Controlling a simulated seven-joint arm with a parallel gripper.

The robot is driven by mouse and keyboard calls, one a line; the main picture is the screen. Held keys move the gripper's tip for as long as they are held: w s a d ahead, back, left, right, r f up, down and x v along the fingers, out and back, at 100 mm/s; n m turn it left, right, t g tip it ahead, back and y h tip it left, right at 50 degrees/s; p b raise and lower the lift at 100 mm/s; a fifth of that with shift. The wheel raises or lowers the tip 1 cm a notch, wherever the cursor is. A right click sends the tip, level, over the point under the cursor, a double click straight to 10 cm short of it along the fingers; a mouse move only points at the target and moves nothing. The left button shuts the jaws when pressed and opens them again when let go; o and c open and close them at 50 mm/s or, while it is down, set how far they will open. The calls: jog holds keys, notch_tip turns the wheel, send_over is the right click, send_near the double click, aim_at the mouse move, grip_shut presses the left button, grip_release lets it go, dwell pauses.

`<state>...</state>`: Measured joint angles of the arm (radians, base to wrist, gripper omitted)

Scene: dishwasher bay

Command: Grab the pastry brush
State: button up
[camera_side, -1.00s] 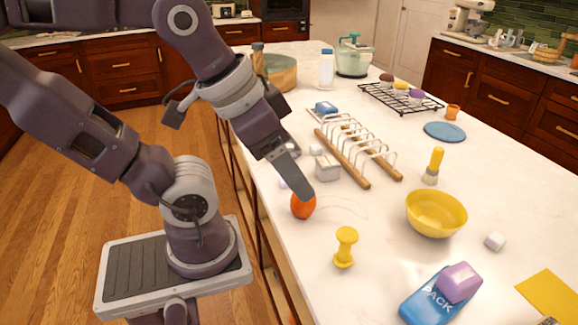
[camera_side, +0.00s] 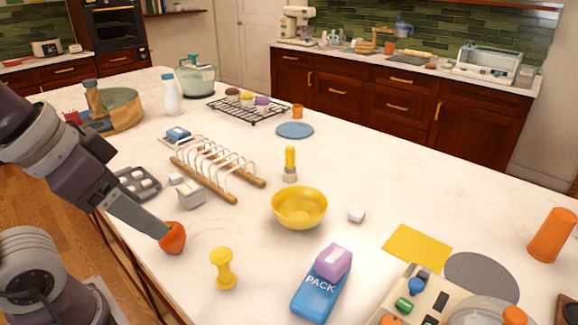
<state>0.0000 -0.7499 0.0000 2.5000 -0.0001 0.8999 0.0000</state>
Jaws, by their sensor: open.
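The pastry brush (camera_side: 290,165) has a yellow handle and pale bristles. It stands upright, bristles down, on the white counter (camera_side: 380,190), just behind the yellow bowl (camera_side: 299,209) and right of the wooden dish rack (camera_side: 216,170). My gripper (camera_side: 160,232) is at the left of the view, low over the counter by an orange-red fruit (camera_side: 172,238). Its fingers overlap the fruit's upper left in the picture; I cannot tell whether they touch it. It is open and well to the left of the brush.
A yellow peg-shaped object (camera_side: 223,268) and a blue pack (camera_side: 321,290) with a purple block (camera_side: 334,262) stand in front of the bowl. A small white cube (camera_side: 356,215) lies right of it. Counter right of the brush is clear.

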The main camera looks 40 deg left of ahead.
jog(key=c, duration=0.4)
jog(key=shift+o, duration=0.2)
